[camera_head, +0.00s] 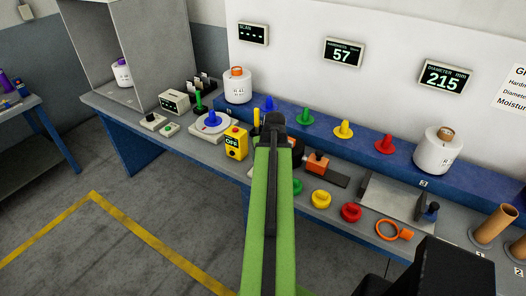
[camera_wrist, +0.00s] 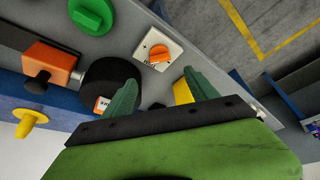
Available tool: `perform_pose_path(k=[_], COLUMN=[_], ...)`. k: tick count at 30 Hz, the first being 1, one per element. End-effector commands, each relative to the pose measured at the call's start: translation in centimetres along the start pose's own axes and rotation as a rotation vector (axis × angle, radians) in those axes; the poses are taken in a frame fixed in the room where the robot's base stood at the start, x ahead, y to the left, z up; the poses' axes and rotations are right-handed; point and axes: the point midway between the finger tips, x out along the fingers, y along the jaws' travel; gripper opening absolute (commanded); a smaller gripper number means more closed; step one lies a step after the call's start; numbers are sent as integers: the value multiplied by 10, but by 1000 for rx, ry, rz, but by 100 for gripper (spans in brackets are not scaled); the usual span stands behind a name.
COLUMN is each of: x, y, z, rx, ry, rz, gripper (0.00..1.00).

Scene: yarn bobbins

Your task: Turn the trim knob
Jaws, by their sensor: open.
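An orange knob on a small white square plate, which looks like the trim knob (camera_wrist: 160,54), lies on the grey bench in the wrist view. Its printed label is too small to read. My gripper (camera_wrist: 160,80) is open and empty, with its two green fingers apart. The knob shows beyond the fingertips, roughly midway between them, and not touched. In the head view my green arm reaches over the bench, with its dark end (camera_head: 274,122) near the yellow OFF box; the knob is hidden there.
A black round part (camera_wrist: 110,85) sits close beside the left finger. An orange block (camera_wrist: 48,62) and a green knob-like piece (camera_wrist: 92,14) lie farther left. The yellow OFF box (camera_head: 235,142) stands left of my arm. A blue shelf (camera_head: 330,140) with coloured pegs runs behind.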

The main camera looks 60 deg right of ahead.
Motion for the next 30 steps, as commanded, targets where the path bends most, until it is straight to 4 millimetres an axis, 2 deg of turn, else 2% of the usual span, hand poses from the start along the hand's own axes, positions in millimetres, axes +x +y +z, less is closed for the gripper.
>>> perform_pose_path(k=[1,4,7,24,26,27,29,30], x=[-24,-44,-56,-55,-51,-47,-38,-31], y=[0,0,0,-2,-13,-27,-61,-91], z=[-3,-2,-2,0,-3,-6,-12,-16], rx=[0,0,0,-3,-20,-42,-95,-140], ry=[0,0,0,0,0,0,0,0], rz=[0,0,0,-1,-9,-18,-40,-59], gripper=[67,67,67,67,67,67,67,67])
